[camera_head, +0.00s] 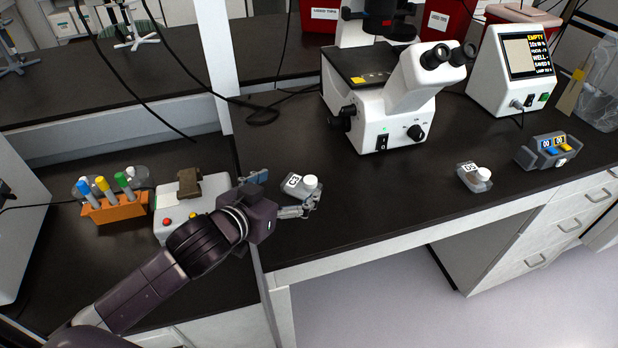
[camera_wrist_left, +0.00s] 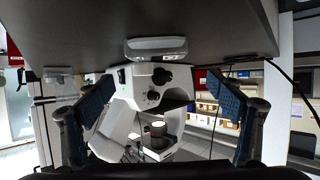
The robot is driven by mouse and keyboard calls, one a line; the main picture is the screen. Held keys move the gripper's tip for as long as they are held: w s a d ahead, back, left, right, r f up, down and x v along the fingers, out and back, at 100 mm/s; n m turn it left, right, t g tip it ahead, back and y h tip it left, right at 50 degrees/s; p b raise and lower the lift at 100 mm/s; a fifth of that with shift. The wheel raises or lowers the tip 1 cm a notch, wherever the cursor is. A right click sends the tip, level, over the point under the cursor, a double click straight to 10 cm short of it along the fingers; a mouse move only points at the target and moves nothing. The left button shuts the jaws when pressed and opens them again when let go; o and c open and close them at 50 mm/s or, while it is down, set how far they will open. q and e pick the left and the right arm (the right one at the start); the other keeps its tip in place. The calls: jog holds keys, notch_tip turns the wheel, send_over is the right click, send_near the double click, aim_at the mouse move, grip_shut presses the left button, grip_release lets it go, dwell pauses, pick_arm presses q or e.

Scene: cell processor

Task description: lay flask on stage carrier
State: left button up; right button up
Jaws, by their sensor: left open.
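A small clear flask labelled C3 (camera_head: 293,182) with a white cap lies on the dark bench, left of the microscope. My left gripper (camera_head: 287,192) is open, with its fingers apart on either side of this flask. The left wrist view shows the bench at the top, the flask (camera_wrist_left: 156,47) beyond the spread fingertips and no contact visible. A second flask labelled D5 (camera_head: 468,176), also white-capped, lies farther right. The microscope's dark stage (camera_head: 358,64) carries a yellow label and looks bare; I cannot make out a separate carrier. My right gripper is not in view.
The white microscope (camera_head: 385,116) stands behind the flasks. An orange tube rack (camera_head: 115,209) and a white device (camera_head: 170,230) are at left. A small grey unit (camera_head: 541,151) and a display unit (camera_head: 507,85) stand at right. The bench between the two flasks is clear.

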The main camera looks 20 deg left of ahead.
aim_at(301, 184)
pick_arm(q)
jog(key=shift+f+p+x, duration=0.2)
jog(key=shift+p+x, duration=0.4)
jog(key=shift+x, duration=2.45)
jog(key=shift+s+d, duration=0.15)
jog(key=c, duration=1.3)
